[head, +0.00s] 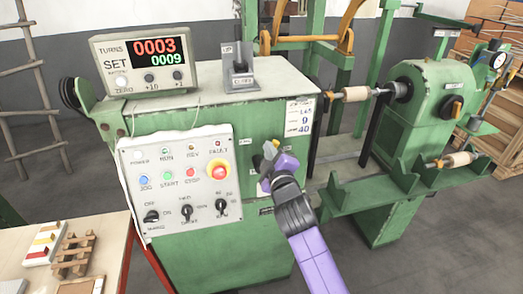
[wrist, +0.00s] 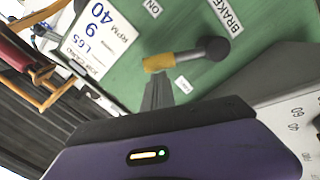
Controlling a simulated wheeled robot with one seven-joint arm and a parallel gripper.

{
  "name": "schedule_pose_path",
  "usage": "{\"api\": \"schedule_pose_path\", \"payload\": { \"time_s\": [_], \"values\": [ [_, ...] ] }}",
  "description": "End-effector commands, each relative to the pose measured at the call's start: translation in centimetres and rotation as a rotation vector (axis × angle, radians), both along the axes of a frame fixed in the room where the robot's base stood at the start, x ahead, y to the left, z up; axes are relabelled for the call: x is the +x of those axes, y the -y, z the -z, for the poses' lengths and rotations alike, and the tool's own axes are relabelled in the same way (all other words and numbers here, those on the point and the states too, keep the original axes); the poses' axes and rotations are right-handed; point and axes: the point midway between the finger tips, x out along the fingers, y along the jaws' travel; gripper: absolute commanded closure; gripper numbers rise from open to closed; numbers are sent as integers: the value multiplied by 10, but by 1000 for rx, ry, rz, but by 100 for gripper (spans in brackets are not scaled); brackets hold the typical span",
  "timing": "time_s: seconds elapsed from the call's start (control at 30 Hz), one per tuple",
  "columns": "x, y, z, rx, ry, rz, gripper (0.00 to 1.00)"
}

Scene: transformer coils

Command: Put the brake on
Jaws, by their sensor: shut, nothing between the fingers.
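The brake lever shows in the wrist view with a dark round hub (wrist: 213,48) and a yellow grip (wrist: 158,62) on the green machine face. It points left from the hub in that view, between the ON label (wrist: 152,8) and a small unreadable label (wrist: 182,84). The BRAKE label (wrist: 222,14) is beside the hub. My gripper (wrist: 158,88) is shut and empty, its fingertips just below the yellow grip; I cannot tell whether they touch. In the head view my gripper (head: 267,165) is at the machine's front and partly hides the lever.
A control panel (head: 180,180) with buttons, switches and a red stop knob is left of my gripper. A counter box (head: 146,66) reads 0003 and 0009. A spindle with a wooden bobbin (head: 350,94) is to the right. A table (head: 105,222) holds small parts at lower left.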

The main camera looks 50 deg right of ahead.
Motion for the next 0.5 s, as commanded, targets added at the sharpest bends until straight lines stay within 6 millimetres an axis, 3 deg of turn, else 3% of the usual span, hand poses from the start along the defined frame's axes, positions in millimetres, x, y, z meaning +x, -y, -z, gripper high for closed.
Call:
{"api": "schedule_pose_path", "payload": {
  "time_s": [0.5],
  "values": [
    [-19, 28, 18, 348, 234, 0, 100]
  ]
}}
